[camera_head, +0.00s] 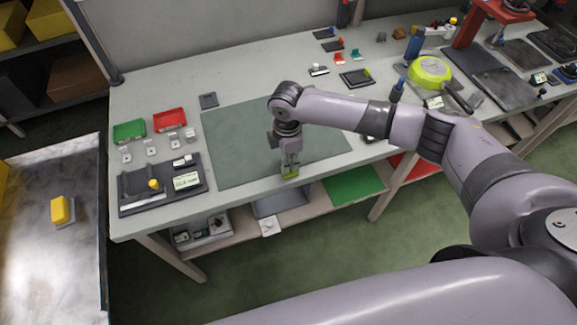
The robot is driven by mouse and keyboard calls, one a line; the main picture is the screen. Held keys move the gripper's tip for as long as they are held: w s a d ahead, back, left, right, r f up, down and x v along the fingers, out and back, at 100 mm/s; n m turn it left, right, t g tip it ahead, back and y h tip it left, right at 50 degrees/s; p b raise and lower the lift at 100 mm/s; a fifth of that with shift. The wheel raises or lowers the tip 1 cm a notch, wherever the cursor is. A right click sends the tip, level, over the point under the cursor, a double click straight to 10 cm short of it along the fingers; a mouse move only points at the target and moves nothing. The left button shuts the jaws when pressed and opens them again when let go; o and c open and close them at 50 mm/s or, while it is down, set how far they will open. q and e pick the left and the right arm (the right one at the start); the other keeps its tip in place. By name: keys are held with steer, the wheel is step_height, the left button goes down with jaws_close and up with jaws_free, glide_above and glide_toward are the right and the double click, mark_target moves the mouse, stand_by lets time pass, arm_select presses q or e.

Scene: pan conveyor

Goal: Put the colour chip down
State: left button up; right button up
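My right gripper (290,167) points down over the front edge of the dark green mat (235,150) on the workbench. It is shut on a small yellow-green colour chip (290,176), which shows just below the fingertips. I cannot tell whether the chip touches the surface or hangs slightly above it. My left gripper is not in view.
A green tray (129,130), a red tray (170,120) and a dark fixture (135,197) with a yellow knob stand on the left. A lime-green pan (430,70) sits at the right. Much of the mat left of the gripper is clear.

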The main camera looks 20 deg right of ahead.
jaws_close()
